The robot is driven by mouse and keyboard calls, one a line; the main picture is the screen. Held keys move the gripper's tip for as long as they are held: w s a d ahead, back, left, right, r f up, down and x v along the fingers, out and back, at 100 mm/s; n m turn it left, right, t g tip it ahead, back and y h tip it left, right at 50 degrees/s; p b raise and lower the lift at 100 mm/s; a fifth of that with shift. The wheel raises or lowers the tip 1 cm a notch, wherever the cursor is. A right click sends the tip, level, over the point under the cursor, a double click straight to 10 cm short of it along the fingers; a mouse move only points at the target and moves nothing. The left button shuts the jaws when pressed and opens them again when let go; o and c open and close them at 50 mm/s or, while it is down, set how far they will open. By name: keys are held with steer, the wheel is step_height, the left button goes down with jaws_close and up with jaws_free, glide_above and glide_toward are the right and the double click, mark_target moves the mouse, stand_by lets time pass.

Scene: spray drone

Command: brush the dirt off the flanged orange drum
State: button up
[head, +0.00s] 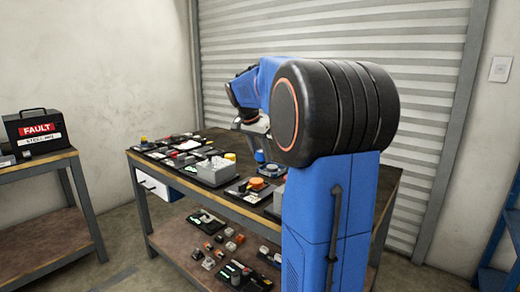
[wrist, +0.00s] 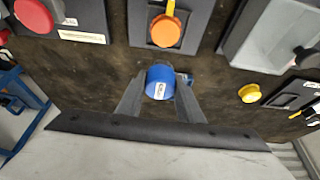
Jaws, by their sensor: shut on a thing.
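The orange drum (wrist: 166,33) sits on a dark square plate at the top middle of the wrist view. A yellow strip touches or overlaps its far edge. In the head view it is the orange round thing (head: 257,184) near the table's front edge. My gripper (wrist: 160,92) is shut on a blue cylindrical thing (wrist: 159,80) with a white label, just short of the drum's plate. The blue thing also shows in the head view (head: 260,157). Its far end is hidden, so I cannot tell whether it is a brush. No dirt can be made out on the drum.
The wooden table (head: 188,184) holds several small devices on plates. A red button (wrist: 33,15) lies left. A black FAULT box (head: 35,130) stands on another table.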

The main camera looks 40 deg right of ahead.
steer(key=shift+r, duration=1)
